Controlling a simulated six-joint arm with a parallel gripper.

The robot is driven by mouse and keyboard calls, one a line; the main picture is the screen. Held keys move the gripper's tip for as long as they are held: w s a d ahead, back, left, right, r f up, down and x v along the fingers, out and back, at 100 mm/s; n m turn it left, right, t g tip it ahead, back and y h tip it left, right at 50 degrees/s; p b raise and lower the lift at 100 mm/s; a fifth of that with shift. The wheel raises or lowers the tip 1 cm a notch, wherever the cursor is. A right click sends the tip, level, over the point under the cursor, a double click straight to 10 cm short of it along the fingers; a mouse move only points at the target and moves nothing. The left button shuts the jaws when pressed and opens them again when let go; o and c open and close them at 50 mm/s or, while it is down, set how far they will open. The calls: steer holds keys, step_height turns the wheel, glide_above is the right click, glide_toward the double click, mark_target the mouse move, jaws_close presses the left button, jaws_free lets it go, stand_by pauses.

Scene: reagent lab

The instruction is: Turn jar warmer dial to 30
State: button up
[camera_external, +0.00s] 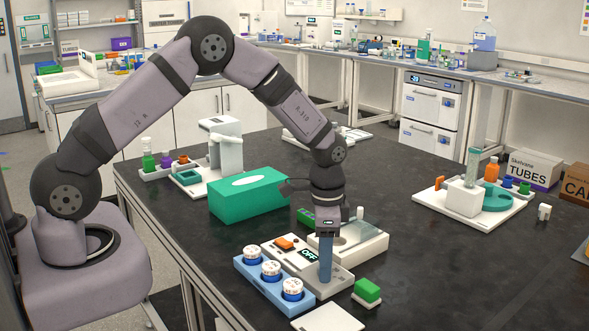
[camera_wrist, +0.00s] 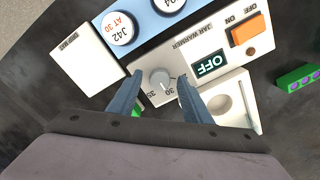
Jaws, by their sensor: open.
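The jar warmer (camera_external: 272,253) is a white panel with a grey section in front, a display reading OFF (camera_wrist: 209,66) and an orange switch (camera_wrist: 246,30). Its round grey dial (camera_wrist: 160,78) sits beside printed numbers 35 and 30 in the wrist view; its exact setting is too small to read. My gripper (camera_wrist: 157,88) is open, with one blue finger on each side of the dial; I cannot tell whether they touch it. In the external view my gripper (camera_external: 326,272) points down over the grey section and hides the dial.
A blue rack (camera_external: 248,279) of white-lidded jars stands left of the warmer; one lid (camera_wrist: 117,29) reads J42 AT 30. A white pad (camera_external: 328,318) and a green-topped block (camera_external: 367,290) lie near. A green tissue box (camera_external: 248,200) stands behind.

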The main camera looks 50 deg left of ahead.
steer(key=shift+r+b, duration=1.1)
steer(key=shift+r, duration=2.6)
steer(key=shift+s+a+r, duration=0.1)
steer(key=shift+s+a, duration=0.1)
steer(key=shift+s, duration=0.1)
steer(key=s+a+n, duration=0.3)
steer(key=s+n, duration=0.1)
steer(key=s, duration=0.7)
steer(key=s+a+r+n, duration=0.1)
steer(key=s+a+n, duration=0.2)
steer(key=s, duration=0.9)
steer(key=shift+a+r+n, duration=0.2)
steer(key=shift+a+n, duration=0.2)
steer(key=shift+a, duration=0.05)
steer(key=shift+c, duration=0.4)
